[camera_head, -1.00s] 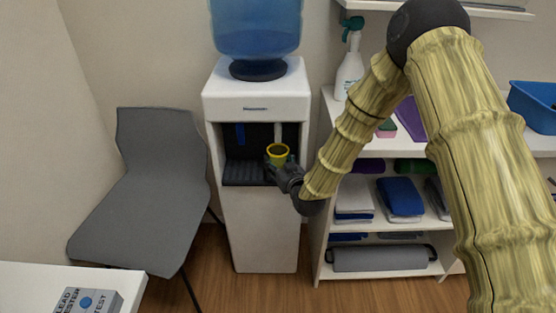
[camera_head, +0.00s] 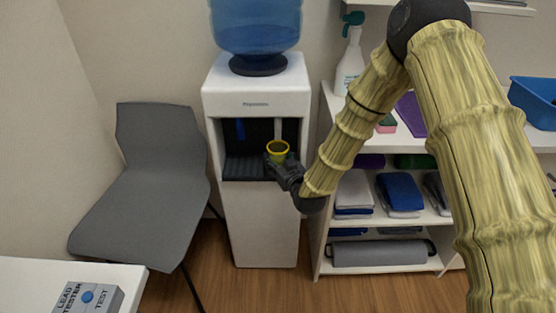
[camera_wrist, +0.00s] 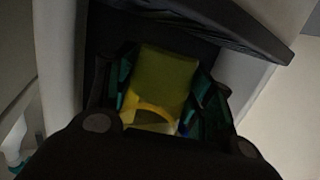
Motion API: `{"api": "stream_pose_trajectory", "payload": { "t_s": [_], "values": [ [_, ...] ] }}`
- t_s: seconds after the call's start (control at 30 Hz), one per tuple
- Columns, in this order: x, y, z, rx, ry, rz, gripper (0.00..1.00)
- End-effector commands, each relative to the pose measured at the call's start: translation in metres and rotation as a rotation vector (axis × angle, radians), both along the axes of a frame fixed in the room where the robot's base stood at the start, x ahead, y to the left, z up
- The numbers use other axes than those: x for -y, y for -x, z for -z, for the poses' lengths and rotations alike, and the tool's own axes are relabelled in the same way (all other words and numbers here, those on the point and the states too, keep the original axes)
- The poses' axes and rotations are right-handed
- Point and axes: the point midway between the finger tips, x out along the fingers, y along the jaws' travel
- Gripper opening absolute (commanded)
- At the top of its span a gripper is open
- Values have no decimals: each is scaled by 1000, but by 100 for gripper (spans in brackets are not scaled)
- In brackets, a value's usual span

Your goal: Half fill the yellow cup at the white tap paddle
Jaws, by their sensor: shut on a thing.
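The yellow cup (camera_head: 278,148) is in my gripper (camera_head: 282,168), in the right half of the dispenser's dark recess. My gripper is shut on the cup; the cup looks upright in the head view. The wrist view shows the cup (camera_wrist: 160,85) dim and large between the fingers (camera_wrist: 160,100). A blue tap paddle (camera_head: 240,128) hangs at the left of the recess. A white tap paddle (camera_head: 278,128) hangs at the right, just above the cup. Whether the cup touches it, and any water inside, I cannot tell.
The water dispenser (camera_head: 255,98) carries a blue bottle (camera_head: 255,25). A grey chair (camera_head: 145,190) stands left of it. A white shelf unit (camera_head: 325,235) with folded cloths stands close on the right. A lead tester (camera_head: 88,298) sits on the near-left table.

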Motion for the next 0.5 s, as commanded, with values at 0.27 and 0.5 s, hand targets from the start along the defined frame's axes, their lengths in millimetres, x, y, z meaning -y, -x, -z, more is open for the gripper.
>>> {"api": "stream_pose_trajectory", "payload": {
  "t_s": [0.27,0.5],
  "values": [
    [0,21,-1,-1,-1,-1,44],
    [0,42,0,-2,0,0,44]
  ]
}}
